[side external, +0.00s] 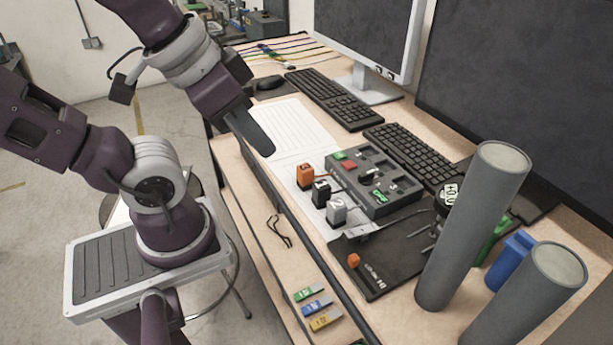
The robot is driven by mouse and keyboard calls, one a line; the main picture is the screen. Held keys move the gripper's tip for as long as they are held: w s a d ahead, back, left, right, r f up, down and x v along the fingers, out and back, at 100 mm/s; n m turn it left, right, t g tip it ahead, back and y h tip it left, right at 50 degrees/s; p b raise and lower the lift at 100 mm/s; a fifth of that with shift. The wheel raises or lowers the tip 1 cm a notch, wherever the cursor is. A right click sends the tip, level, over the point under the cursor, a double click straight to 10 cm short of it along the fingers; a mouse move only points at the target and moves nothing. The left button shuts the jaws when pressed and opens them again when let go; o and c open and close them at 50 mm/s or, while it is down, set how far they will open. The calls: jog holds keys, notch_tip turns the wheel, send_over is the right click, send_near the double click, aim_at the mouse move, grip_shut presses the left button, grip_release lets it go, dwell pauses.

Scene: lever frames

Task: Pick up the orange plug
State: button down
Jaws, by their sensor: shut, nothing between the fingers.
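The orange plug (305,174) is a small upright block with a mark on its side. It stands on white paper just left of the grey panel, behind a black block (321,193) and a grey block (337,211). My gripper (268,150) is above and to the left of the orange plug, near the desk's left side. Its fingers are shut and empty, pointing down and to the right, clear of the plug. A smaller orange piece (354,260) lies on the dark mat.
The grey panel (385,205) with slots and coloured parts sits right of the blocks. Two tall grey cylinders (459,243) stand at the front right. Keyboards (412,155) and monitors (515,75) line the back. Coloured tags (318,308) lie at the front. Paper (280,130) lies flat below my gripper.

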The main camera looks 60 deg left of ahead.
jog(key=c, duration=1)
grip_release()
jog(key=shift+c, duration=0.2)
jog(key=m+g, duration=0.6)
jog(key=m, duration=1.2)
send_over(305, 167)
jog(key=f, duration=1.3)
jog(key=shift+s+a, duration=0.1)
jog(key=shift+s, duration=0.3)
jog(key=f, duration=0.4)
jog(key=w+f, duration=0.1)
jog(key=f, duration=0.1)
jog(key=shift+f, duration=0.4)
